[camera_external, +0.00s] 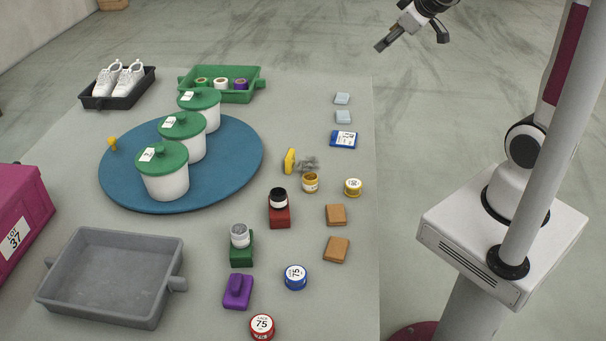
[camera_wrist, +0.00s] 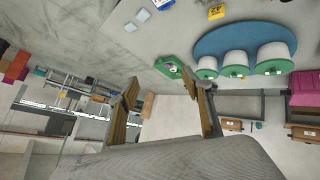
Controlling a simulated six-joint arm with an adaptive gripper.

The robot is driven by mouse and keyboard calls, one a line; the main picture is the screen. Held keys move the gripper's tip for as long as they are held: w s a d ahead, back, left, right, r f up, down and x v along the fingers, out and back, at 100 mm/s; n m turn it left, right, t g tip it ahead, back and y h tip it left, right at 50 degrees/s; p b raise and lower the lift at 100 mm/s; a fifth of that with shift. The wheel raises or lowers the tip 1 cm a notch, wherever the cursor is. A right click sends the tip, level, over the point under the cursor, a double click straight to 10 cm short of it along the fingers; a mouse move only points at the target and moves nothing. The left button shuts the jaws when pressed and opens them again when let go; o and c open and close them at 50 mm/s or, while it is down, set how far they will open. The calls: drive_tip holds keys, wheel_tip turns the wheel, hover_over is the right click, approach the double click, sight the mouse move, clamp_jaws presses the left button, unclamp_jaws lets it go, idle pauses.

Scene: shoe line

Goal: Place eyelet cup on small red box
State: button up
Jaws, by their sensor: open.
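A small red box (camera_external: 280,217) stands right of the blue round mat in the external view. A cup with a dark top and white band (camera_external: 279,195) stands upright on it. A grey-white cup (camera_external: 240,236) stands on a small green box (camera_external: 241,257) nearby. An amber cup with a yellowish rim (camera_external: 310,183) stands directly on the table. I cannot tell for certain which cup is the eyelet cup. My gripper (camera_external: 412,42) is open and empty, high beyond the table's far right corner. Its spread fingers show in the wrist view (camera_wrist: 160,82).
The blue round mat (camera_external: 235,165) holds several green-lidded white pots. A grey tray (camera_external: 112,312) is front left. A green tray (camera_external: 250,96) and a black shoe tray (camera_external: 120,99) are at the back. Round tins, brown blocks and a purple block (camera_external: 238,291) lie near the red box.

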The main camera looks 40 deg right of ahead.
drive_tip(key=s+a+m+g+y, duration=0.1)
drive_tip(key=s+a+m, duration=0.1)
drive_tip(key=s, duration=1)
drive_tip(key=s+a+m+g+y, duration=0.1)
drive_tip(key=s+a+g, duration=0.1)
drive_tip(key=s, duration=1.1)
drive_tip(key=shift+s+a+f+m, duration=0.3)
drive_tip(key=shift+a+m, duration=0.1)
drive_tip(key=shift+a, duration=0.3)
idle(4.8)
